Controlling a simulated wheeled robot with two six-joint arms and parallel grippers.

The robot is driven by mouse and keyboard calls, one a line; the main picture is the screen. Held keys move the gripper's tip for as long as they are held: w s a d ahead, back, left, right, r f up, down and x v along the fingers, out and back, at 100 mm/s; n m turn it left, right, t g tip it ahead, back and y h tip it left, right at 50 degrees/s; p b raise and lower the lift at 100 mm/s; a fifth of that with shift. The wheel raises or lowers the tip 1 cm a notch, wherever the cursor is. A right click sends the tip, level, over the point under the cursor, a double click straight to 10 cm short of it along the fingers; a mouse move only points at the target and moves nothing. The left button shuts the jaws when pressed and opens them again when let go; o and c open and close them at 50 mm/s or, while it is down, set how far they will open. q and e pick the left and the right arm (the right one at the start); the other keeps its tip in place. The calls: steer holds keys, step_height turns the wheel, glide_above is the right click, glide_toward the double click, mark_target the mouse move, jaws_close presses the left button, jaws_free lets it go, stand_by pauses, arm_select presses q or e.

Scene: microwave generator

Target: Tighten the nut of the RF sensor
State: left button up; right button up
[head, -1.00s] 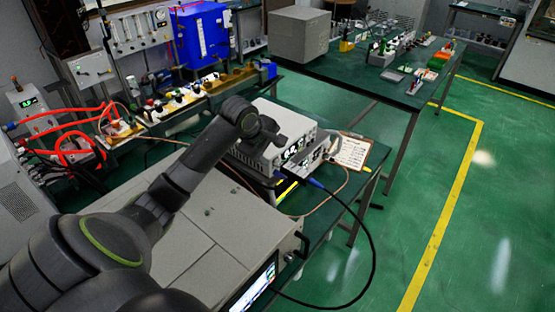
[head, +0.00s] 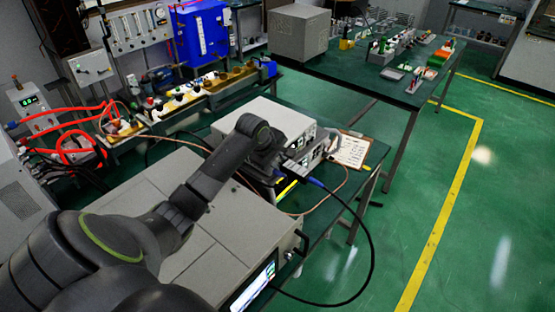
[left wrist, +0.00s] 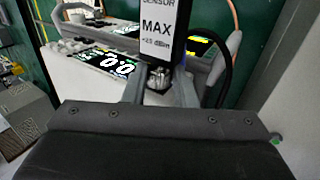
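The RF sensor (left wrist: 158,32) is a dark body with a white label reading "SENSOR MAX" at the top middle of the left wrist view. My left gripper (left wrist: 160,84) has one finger on each side of the nut, with narrow gaps visible; contact farther along the fingers is hidden. My right gripper is in neither view.
A white instrument (head: 282,120) stands behind the wrist, and a clipboard (head: 350,150) lies to its right. A black cable (head: 370,240) loops over the bench edge; a copper-coloured cable (head: 330,197) runs nearby. A large grey cabinet (head: 215,250) fills the front.

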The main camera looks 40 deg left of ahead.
arm_select(q)
steer(key=c, duration=0.5)
steer(key=shift+o, duration=0.2)
steer(key=g+p, duration=0.1)
steer(key=p, duration=0.1)
steer(key=g+p, duration=0.1)
steer(key=p, duration=0.1)
steer(key=r+g+p, duration=0.1)
steer(key=p, duration=0.2)
steer(key=shift+w+d+g, duration=0.1)
steer(key=shift+w+g, duration=0.2)
steer(key=shift+w, duration=0.05)
steer(key=shift+w+f+g, duration=0.1)
steer(key=shift+f+g, duration=0.05)
steer(key=shift+g, duration=0.25)
steer(key=shift+w+f+g, duration=0.2)
steer(key=shift+g, duration=0.5)
steer(key=shift+w+f+g+b, duration=0.1)
steer(key=shift+f+g+b, duration=0.05)
steer(key=shift+g+b, duration=0.45)
steer(key=g+b, duration=0.2)
steer(key=b, duration=0.2)
steer(key=shift+w+f+y, duration=0.1)
steer(key=shift+w+y, duration=0.05)
steer(key=shift+y, duration=0.15)
steer(key=shift+w+g+b, duration=0.1)
steer(key=shift+g+b, duration=0.4)
steer(key=shift+b, duration=0.85)
steer(key=shift+r, duration=0.2)
